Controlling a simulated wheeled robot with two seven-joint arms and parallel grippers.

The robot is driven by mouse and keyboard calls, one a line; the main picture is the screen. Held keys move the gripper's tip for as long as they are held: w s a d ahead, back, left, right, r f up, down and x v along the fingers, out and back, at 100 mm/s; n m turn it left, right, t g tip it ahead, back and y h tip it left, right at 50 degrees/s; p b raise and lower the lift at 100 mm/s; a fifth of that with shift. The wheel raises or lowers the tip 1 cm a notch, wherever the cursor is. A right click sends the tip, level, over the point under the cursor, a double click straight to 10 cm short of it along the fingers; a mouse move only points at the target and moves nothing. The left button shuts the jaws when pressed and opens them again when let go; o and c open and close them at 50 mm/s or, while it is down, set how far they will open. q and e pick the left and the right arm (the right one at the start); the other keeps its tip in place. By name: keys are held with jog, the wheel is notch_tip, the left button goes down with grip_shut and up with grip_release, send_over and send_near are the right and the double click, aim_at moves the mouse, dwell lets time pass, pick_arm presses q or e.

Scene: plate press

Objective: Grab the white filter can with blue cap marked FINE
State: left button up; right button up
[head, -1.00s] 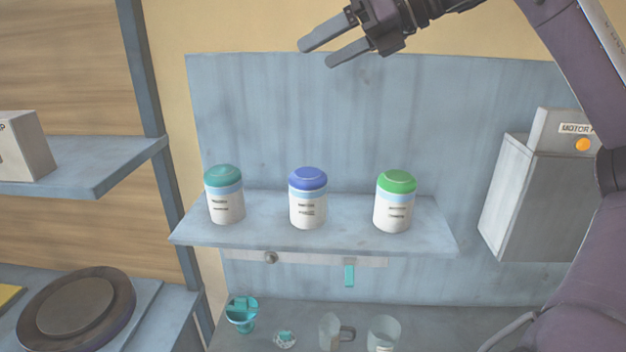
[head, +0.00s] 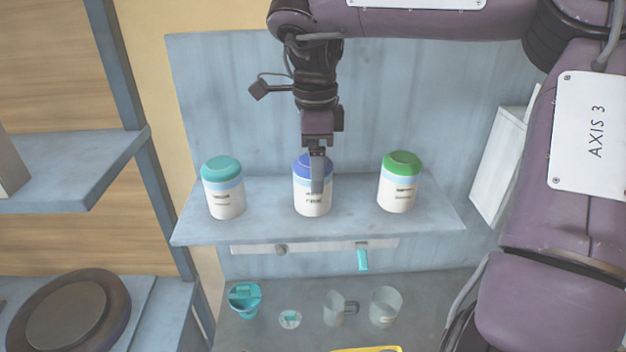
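The white filter can with the blue cap (head: 301,197) stands upright in the middle of the shelf (head: 260,222), with a light blue band and a small label too blurred to read surely. My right gripper (head: 317,175) points down at this can, coming from above. One finger shows in front of the cap and the can's upper side; the other finger is hidden, so I cannot tell how far apart they are or whether they touch the can. My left gripper is out of view.
A teal-capped can (head: 223,199) stands to the left and a green-capped can (head: 399,190) to the right, both apart from the gripper. Below are a teal cup (head: 245,299) and clear vessels (head: 384,308). A back panel (head: 215,100) rises behind the shelf.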

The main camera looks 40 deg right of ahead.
aim_at(308, 203)
jog(key=shift+s+f+p, duration=0.2)
jog(key=shift+f+p, duration=0.3)
jog(key=shift+f, duration=0.6)
jog(key=shift+w+a+f+p, duration=0.15)
jog(key=shift+w+f, duration=0.05)
jog(key=shift+f, duration=0.45)
jog(key=shift+w+a+f+p, duration=0.1)
jog(key=shift+w+f+p, duration=0.1)
jog(key=shift+f, duration=0.65)
jog(key=shift+s+d, duration=0.1)
jog(key=c, duration=1.2)
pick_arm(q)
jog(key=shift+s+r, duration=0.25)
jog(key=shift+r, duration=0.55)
